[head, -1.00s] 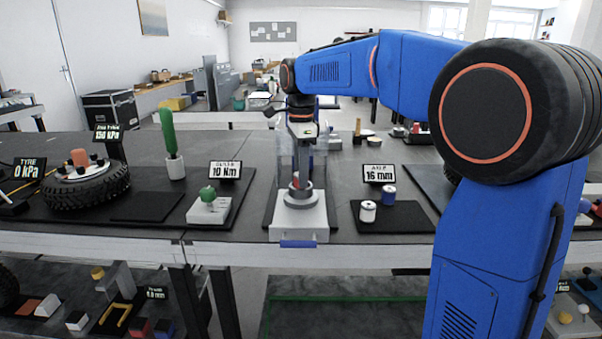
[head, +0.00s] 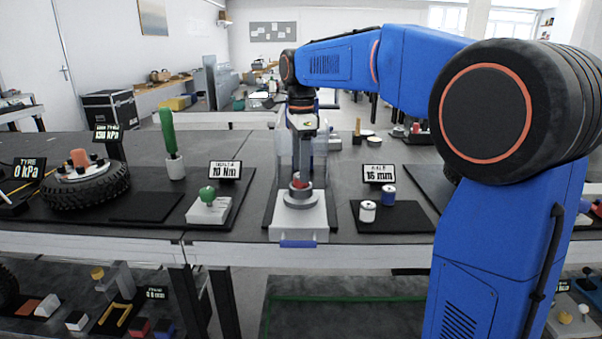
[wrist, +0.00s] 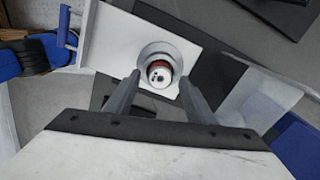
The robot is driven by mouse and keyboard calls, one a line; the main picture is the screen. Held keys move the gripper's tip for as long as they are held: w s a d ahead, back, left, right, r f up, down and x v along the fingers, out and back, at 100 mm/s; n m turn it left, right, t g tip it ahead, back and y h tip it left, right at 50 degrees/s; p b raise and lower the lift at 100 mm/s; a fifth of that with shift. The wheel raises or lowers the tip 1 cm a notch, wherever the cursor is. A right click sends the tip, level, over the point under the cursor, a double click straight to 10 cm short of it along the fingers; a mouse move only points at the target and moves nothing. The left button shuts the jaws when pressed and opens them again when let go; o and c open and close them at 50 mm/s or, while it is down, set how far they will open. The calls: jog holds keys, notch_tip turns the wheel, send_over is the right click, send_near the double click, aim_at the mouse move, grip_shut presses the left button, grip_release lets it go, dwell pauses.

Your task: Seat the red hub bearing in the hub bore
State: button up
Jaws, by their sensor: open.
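The red hub bearing (head: 300,183) sits at the top of the grey round hub (head: 300,197), which stands on a light grey block at the front of the table. In the wrist view the red bearing (wrist: 159,72) shows as a red ring around a silver centre, within the grey hub rim (wrist: 172,48). How deep it sits cannot be told. My gripper (wrist: 160,80) is open, its two fingers on either side of the bearing in that view, with gaps to it. In the head view my gripper (head: 303,160) is above the hub, its fingertips hard to make out.
A clear upright panel (head: 283,150) stands close around my gripper. Right of the hub, a dark mat (head: 392,219) holds a white-grey cylinder (head: 367,211) and a blue one (head: 388,195). Left are a green-knobbed block (head: 208,211) and a tyre (head: 87,190).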

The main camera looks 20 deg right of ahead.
notch_tip(320, 180, up, 10)
dwell(0.4)
jog(key=s+d+f+n+t, duration=0.15)
jog(key=s+f+n, duration=0.3)
jog(key=s, duration=0.45)
jog(key=s+d+f+n+t, duration=0.1)
jog(key=s+d+f+n, duration=0.3)
jog(key=s, duration=0.4)
jog(key=s+d+f+n+t, duration=0.1)
jog(key=s+f+n+t, duration=0.1)
jog(key=s+f+n, duration=0.8)
jog(key=s+f, duration=0.6)
jog(key=f, duration=0.1)
jog(key=shift+s+d+f, duration=0.2)
jog(key=shift+f, duration=0.2)
jog(key=shift+c, duration=0.6)
